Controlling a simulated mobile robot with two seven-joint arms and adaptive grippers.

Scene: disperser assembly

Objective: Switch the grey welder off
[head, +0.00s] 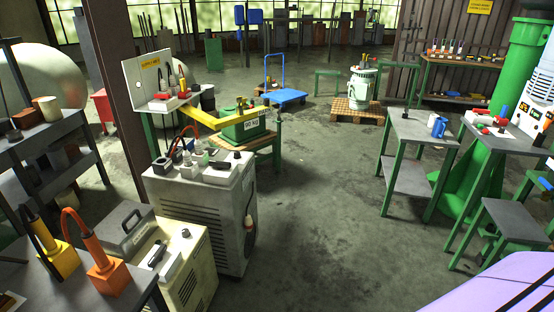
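The grey welder (200,214) is a large box-shaped machine left of the picture's middle, standing on the floor, with dark vent slots on its front. On its top are a dark block (222,165), a light block with a black part on it, and small pale knobs, with red and black cables behind. These parts are too small to tell which is the switch or how it is set. A dark handle-like part with a pinkish end (248,222) hangs on its right side. Neither of my grippers is in view.
A cream-coloured machine (190,262) stands in front of the grey welder, beside a dark table with yellow and orange tools (107,278). A yellow bar (212,118) is behind. Green-legged tables (422,128) stand at right. The floor (325,215) between is clear.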

